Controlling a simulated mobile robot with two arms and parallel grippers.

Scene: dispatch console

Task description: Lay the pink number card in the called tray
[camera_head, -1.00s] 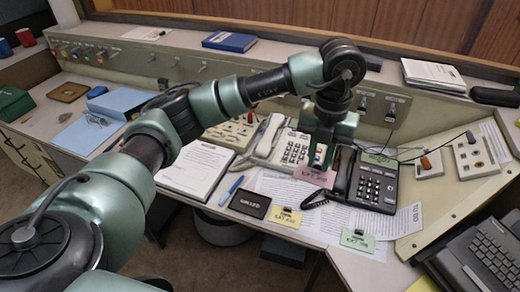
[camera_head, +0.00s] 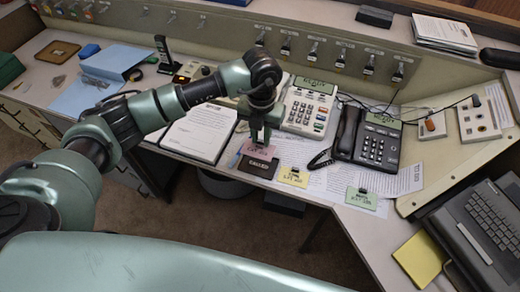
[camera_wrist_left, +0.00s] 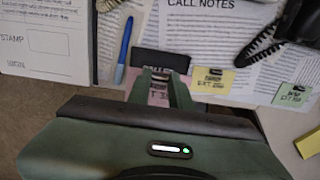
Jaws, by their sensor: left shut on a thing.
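The pink number card (camera_head: 259,149) is held between the fingers of my left gripper (camera_head: 260,138). It hangs just behind the black tray marked CALLED (camera_head: 258,167) in the head view, close to it. In the left wrist view the pink card (camera_wrist_left: 158,93) shows between the two fingers, and part of the black tray (camera_wrist_left: 160,61) shows beyond it. I cannot tell whether card and tray touch. A yellow card (camera_head: 293,177) and a green card (camera_head: 361,198), both with black clips, lie to the tray's right. My right gripper is out of view.
A black phone (camera_head: 367,138) and a pale keypad phone (camera_head: 308,106) stand behind the cards. A white notepad (camera_head: 200,132) lies left of the tray, and a blue pen (camera_wrist_left: 125,42) lies beside it. The desk's front edge is close in front of the tray.

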